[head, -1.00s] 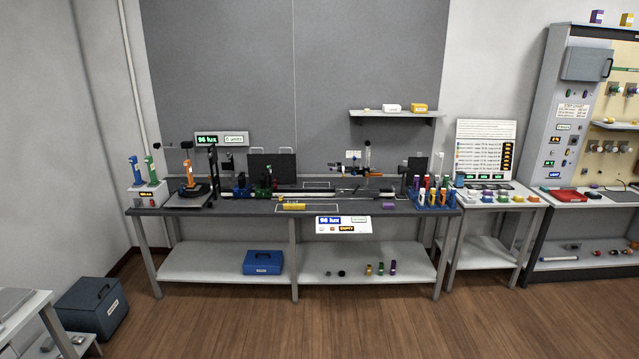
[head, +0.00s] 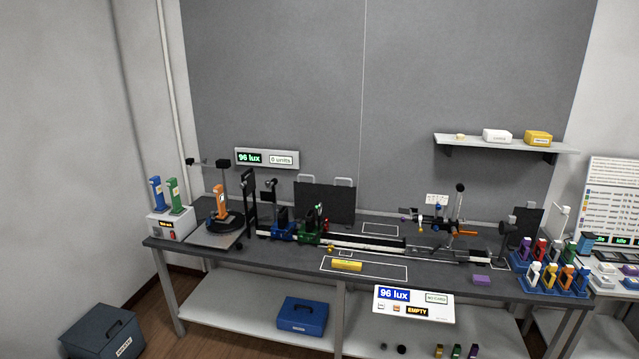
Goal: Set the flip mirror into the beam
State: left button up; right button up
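The optical bench (head: 215,258) stands ahead with a dark top. A long rail (head: 360,243) runs along it, with a blue carriage (head: 283,229) and a green carriage (head: 308,232) near its left end. At the rail's right part is an assembly with an orange-tipped rod and an upright black-knobbed post (head: 459,203). I cannot tell which part is the flip mirror, nor its position. No beam is visible. Neither of my grippers is in view.
A lamp unit with an orange block (head: 220,203) stands at the bench's left. A yellow block (head: 347,265) lies in a marked rectangle at the front. A rack of coloured holders (head: 551,281) fills the right end. A panel (head: 413,304) reading 96 lux hangs at the front edge.

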aim_at(265, 197)
jog(key=u, duration=0.4)
jog(key=i, duration=1.95)
jog(key=u, duration=0.4)
